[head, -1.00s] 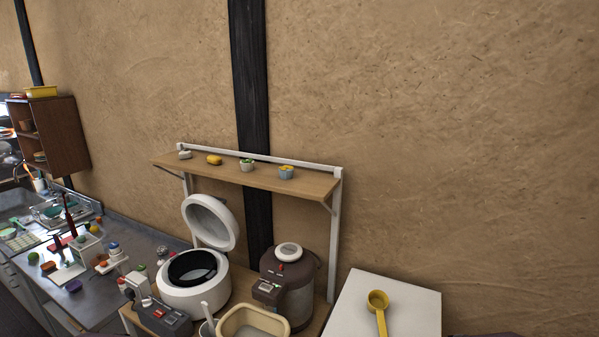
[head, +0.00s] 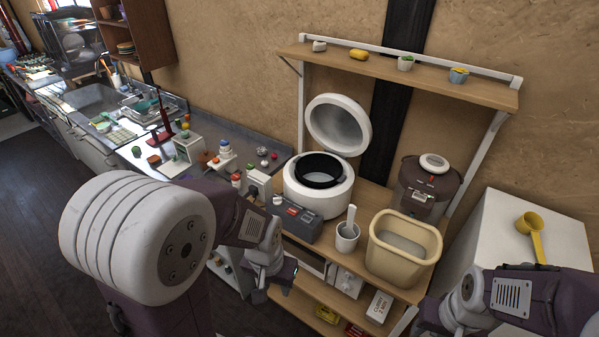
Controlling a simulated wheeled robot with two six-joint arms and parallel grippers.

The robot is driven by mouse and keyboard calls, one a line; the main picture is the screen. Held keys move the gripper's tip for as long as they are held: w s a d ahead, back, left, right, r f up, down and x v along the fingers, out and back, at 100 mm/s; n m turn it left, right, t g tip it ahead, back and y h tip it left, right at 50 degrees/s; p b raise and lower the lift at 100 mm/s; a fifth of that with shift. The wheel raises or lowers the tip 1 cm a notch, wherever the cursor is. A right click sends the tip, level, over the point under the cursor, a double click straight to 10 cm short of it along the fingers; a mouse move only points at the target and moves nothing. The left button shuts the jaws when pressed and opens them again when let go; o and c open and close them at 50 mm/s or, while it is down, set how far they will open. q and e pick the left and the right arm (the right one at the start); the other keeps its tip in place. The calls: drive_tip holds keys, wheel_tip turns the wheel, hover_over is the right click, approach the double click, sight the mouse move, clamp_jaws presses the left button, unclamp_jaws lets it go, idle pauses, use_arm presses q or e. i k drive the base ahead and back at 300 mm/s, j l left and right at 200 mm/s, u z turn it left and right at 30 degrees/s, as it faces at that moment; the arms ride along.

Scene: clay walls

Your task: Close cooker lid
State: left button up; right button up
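A white rice cooker (head: 322,200) with a black inner pot stands on the wooden stand. Its round lid (head: 339,125) is hinged up, tilted open at the back. My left gripper (head: 272,286) is in front of and below the cooker, apart from it, near the stand's front left edge. Its fingers are small and dark, so I cannot tell whether they are open. My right arm comes in at the lower right. Its gripper (head: 428,322) is near the bottom edge, and its fingers do not show clearly.
A brown cooker (head: 428,187) with its lid down stands to the right. A grey device (head: 295,221), a cup with a scoop (head: 347,236) and a beige tub (head: 403,248) stand in front. A shelf (head: 400,74) hangs above the raised lid.

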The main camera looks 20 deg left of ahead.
sight(338, 122)
drive_tip(key=i+j+z, duration=0.1)
drive_tip(key=j, duration=0.25)
drive_tip(key=i+j+z, duration=0.1)
drive_tip(key=j, duration=0.25)
drive_tip(key=i+j, duration=0.25)
drive_tip(key=i+j+z, duration=0.15)
drive_tip(key=j, duration=0.3)
drive_tip(key=j+z, duration=0.1)
drive_tip(key=j, duration=0.3)
drive_tip(key=i+j+z, duration=0.1)
drive_tip(key=i+j, duration=0.05)
drive_tip(key=i, duration=0.1)
